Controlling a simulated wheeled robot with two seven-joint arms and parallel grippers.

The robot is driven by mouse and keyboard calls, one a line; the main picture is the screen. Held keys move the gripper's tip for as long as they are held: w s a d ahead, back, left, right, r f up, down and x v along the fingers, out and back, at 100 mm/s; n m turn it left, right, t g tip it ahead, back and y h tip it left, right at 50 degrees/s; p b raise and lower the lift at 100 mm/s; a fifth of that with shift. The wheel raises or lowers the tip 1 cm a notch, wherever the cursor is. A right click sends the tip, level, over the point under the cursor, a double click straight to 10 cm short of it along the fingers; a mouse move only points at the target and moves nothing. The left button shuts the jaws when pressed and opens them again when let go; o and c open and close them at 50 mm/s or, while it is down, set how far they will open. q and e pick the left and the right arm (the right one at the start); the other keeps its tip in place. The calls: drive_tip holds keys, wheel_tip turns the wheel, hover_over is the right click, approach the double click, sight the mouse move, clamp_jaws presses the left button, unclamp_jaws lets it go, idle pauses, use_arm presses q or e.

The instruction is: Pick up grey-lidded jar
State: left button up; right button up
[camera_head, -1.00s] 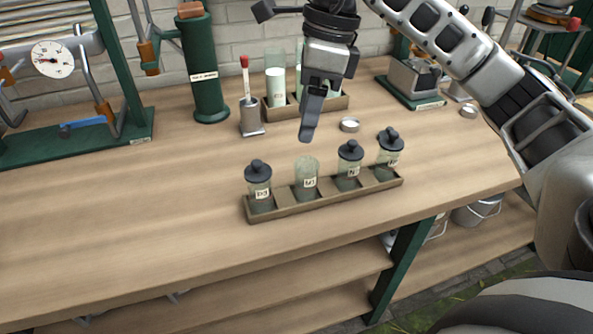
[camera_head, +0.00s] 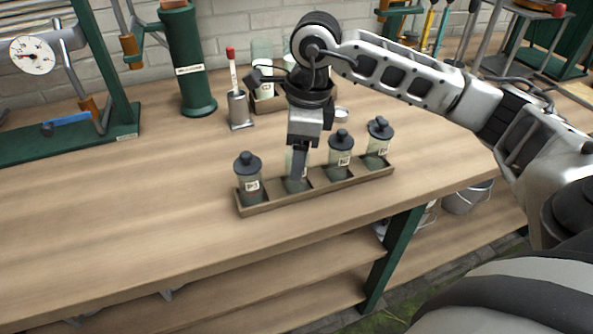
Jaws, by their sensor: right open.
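A wooden rack (camera_head: 316,191) on the bench holds a row of glass jars. Three wear dark grey knobbed lids: the left jar (camera_head: 248,177), the third jar (camera_head: 341,150) and the right jar (camera_head: 379,137). The second jar (camera_head: 289,183) is mostly hidden behind my right gripper; it showed no lid earlier. My right gripper (camera_head: 300,172) points down at the second jar, between the left and third jars. Its fingers line up in this view and hold nothing visible. I cannot tell whether they touch the second jar. My left gripper is not in view.
Behind the rack stand a metal holder with a red-tipped stick (camera_head: 239,106), another wooden rack (camera_head: 266,104) with jars and a small round lid (camera_head: 342,115). The bench front left is clear.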

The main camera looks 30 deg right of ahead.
drive_tip(key=shift+w+a+f, duration=0.1)
drive_tip(key=shift+f, duration=0.65)
drive_tip(key=shift+w+a+f, duration=0.1)
drive_tip(key=shift+f, duration=0.65)
drive_tip(key=c, duration=1.1)
drive_tip(key=shift+r, duration=0.15)
